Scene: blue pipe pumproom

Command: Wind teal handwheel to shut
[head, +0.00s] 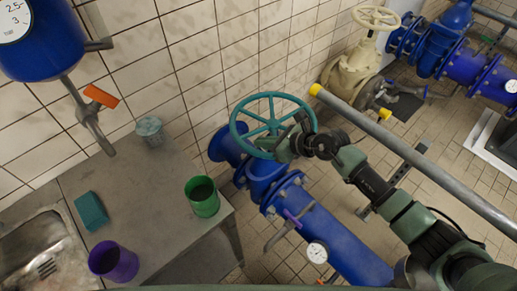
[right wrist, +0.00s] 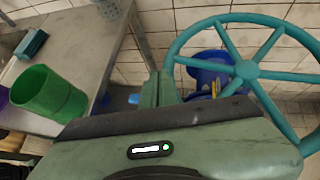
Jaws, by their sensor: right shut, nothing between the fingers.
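The teal handwheel (head: 272,123) has a round rim and several spokes. It sits on top of a blue valve (head: 267,172) in the middle of the head view. In the right wrist view the wheel (right wrist: 247,70) fills the upper right. My right gripper (head: 268,146) is shut and empty at the near side of the rim. In the right wrist view its fingers (right wrist: 160,88) stand upright beside the left part of the rim. I cannot tell whether they touch it. My left gripper is not in view.
A grey counter (head: 165,225) at left holds a green cup (head: 202,197), a purple cup (head: 113,262) and a teal sponge (head: 91,211). A blue pipe (head: 335,240) runs toward lower right. A long grey rail (head: 430,165) crosses behind my right arm. A cream handwheel (head: 377,18) stands farther back.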

